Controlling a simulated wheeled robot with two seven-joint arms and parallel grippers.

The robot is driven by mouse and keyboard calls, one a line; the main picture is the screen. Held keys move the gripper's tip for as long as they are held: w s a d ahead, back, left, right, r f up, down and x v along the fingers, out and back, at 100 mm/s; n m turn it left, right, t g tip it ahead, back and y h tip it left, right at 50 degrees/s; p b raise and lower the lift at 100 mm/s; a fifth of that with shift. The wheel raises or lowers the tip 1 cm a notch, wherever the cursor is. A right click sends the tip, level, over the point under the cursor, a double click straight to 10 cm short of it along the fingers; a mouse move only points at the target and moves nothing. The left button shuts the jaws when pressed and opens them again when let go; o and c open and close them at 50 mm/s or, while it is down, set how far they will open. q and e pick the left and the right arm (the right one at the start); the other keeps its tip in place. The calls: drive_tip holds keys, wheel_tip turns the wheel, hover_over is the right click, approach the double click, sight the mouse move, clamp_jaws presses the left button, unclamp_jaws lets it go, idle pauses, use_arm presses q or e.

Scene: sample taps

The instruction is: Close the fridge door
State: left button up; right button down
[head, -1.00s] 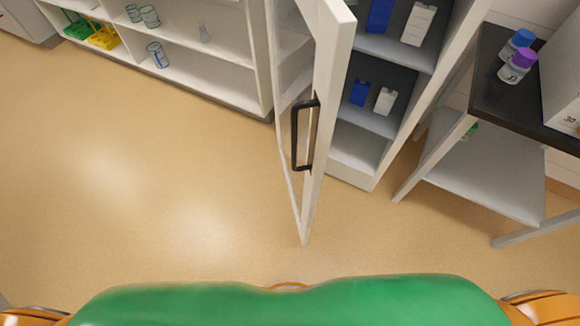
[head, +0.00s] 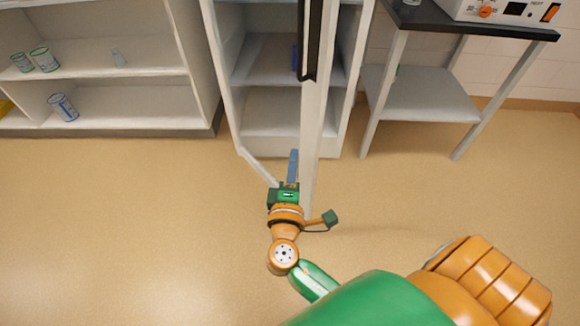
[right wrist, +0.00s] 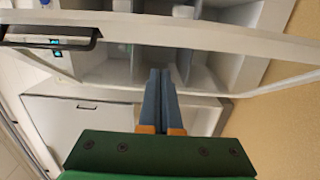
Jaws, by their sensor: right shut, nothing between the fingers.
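The fridge (head: 268,140) stands open, with shelves showing inside. Its white-framed door (head: 312,130) stands ajar, swung out toward me with its free edge facing me. The black handle (head: 309,45) is high on that edge and also shows in the right wrist view (right wrist: 50,38). My right gripper (head: 293,165) is shut and empty, low and just left of the door's free edge, overlapping the door in the picture. In the right wrist view its blue fingers (right wrist: 161,95) point toward the door frame (right wrist: 215,35); I cannot tell whether they touch it. My left gripper is not in view.
A white open shelf unit (head: 130,92) with glassware stands left of the fridge. A dark-topped table (head: 470,25) with a boxy instrument (head: 500,10) stands on the right. The tan floor (head: 120,230) in front is clear.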

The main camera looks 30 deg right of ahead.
sight(309, 121)
drive_tip(key=x, duration=0.3)
drive_tip(key=d+x, duration=0.1)
drive_tip(key=x, duration=0.2)
drive_tip(key=s+x, duration=0.1)
drive_tip(key=x, duration=0.2)
drive_tip(key=shift+d+p, duration=0.35)
drive_tip(key=shift+p, duration=0.05)
drive_tip(key=shift+d, duration=0.4)
